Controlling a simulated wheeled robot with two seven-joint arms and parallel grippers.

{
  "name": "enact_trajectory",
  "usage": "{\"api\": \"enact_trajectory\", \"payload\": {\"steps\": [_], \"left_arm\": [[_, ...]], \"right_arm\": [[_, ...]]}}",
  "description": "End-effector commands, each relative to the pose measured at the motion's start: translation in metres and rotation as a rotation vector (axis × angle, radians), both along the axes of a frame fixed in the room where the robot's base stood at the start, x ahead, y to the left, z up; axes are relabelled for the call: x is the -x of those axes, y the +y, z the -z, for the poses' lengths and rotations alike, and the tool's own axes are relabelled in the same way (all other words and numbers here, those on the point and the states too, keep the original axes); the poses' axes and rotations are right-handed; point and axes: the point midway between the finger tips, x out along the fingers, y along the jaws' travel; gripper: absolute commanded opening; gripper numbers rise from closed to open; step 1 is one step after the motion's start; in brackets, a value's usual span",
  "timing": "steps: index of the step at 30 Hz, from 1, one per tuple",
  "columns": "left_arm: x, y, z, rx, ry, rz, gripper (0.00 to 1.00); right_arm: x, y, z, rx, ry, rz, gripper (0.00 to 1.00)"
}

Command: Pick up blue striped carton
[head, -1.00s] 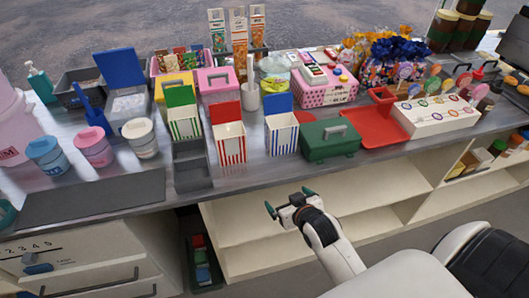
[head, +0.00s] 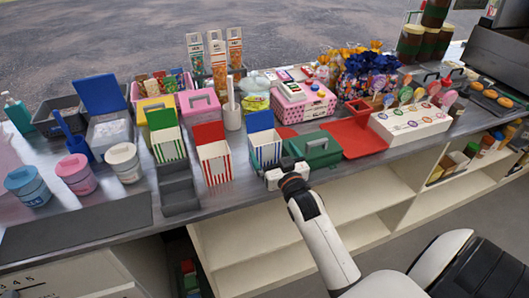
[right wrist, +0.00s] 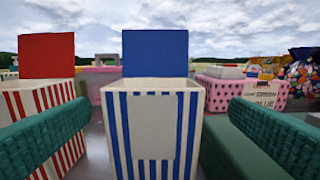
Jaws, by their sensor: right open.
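The blue striped carton (head: 264,148) is white with blue stripes and a raised blue lid flap. It stands upright on the counter between the red striped carton (head: 214,160) and the green box (head: 316,148). My right gripper (head: 284,166) is at its front, near the counter edge. In the right wrist view the blue striped carton (right wrist: 152,130) stands ahead in the middle. The open green fingers of my right gripper (right wrist: 158,112) lie left and right of it, with gaps visible at both sides. How far they reach along it is hard to tell. My left gripper is out of view.
The red striped carton (right wrist: 45,100) is close behind the left finger in the right wrist view. The green box (right wrist: 235,150) is close under the right finger. A green striped carton (head: 167,143) and dark grey tray (head: 178,190) stand farther left.

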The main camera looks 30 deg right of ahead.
Motion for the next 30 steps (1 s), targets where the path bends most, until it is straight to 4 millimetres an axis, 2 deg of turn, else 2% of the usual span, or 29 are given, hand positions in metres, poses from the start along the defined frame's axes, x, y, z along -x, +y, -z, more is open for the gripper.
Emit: {"api": "enact_trajectory", "payload": {"steps": [3,8,18,26,27,30], "left_arm": [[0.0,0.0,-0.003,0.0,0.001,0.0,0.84],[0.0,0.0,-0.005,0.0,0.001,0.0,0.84],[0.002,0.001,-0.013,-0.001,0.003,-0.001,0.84],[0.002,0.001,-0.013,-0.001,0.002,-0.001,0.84],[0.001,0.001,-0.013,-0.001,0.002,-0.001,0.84],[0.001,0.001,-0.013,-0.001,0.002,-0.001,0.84]], "right_arm": [[-0.015,-0.003,-0.001,0.0,0.0,0.0,1.0],[-0.024,-0.005,-0.001,0.0,0.001,0.0,1.0],[-0.068,-0.01,0.0,0.001,0.002,0.0,1.0],[-0.071,-0.011,0.001,0.001,0.002,-0.001,1.0],[-0.071,-0.011,0.001,0.001,0.002,-0.001,0.98],[-0.071,-0.011,0.001,0.001,0.002,-0.001,0.82]]}}
